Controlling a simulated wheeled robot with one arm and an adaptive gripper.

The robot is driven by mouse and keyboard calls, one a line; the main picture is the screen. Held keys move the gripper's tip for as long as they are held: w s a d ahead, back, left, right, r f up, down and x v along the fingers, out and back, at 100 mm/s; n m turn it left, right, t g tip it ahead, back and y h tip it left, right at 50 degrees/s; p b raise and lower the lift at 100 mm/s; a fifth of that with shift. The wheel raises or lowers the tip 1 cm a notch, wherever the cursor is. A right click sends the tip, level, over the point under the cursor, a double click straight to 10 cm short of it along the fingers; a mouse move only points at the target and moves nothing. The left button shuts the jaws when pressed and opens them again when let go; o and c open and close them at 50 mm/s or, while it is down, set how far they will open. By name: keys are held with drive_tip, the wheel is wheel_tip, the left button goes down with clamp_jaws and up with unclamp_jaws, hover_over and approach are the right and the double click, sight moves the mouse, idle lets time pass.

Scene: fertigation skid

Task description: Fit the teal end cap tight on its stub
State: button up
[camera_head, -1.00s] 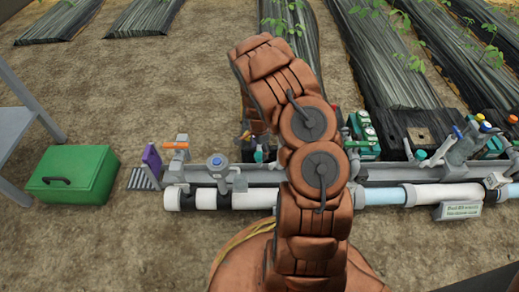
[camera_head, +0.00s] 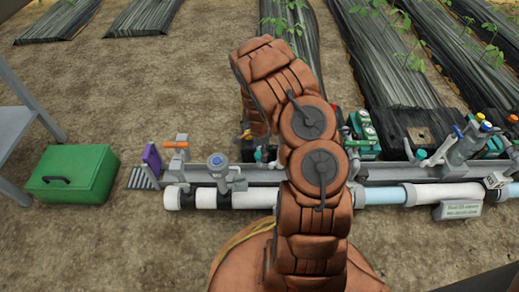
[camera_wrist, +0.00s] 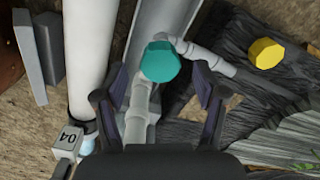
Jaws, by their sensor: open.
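The teal end cap (camera_wrist: 160,62) shows in the wrist view as a rounded, many-sided piece above a grey pipe fitting (camera_wrist: 137,122). The fitting's branch runs out from under the cap; the cap hides the stub's end, so I cannot tell how tightly it sits. My gripper (camera_wrist: 160,78) is open, with one dark finger on each side of the cap in the picture and visible gaps to both. In the head view my arm hides my gripper. A small teal piece (camera_head: 258,154) shows left of my arm there; I cannot tell whether it is the same cap.
A white pipe (camera_wrist: 90,50) with a tag marked 04 (camera_wrist: 68,138) runs left of the cap. A yellow cap (camera_wrist: 265,53) lies to the right. In the head view, a purple piece (camera_head: 151,157) and a green box (camera_head: 73,174) are at left, with bare soil around the box.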

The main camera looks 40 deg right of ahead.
sight(259, 154)
drive_tip(key=shift+f+b, duration=0.35)
drive_tip(key=shift+f, duration=1.35)
drive_tip(key=c, duration=1.1)
drive_tip(key=shift+f+m+b, duration=0.15)
drive_tip(key=shift+m+b, duration=0.25)
drive_tip(key=shift+b, duration=0.15)
drive_tip(key=shift+c, duration=0.2)
drive_tip(key=shift+m+b, duration=0.35)
drive_tip(key=shift+m, duration=1.35)
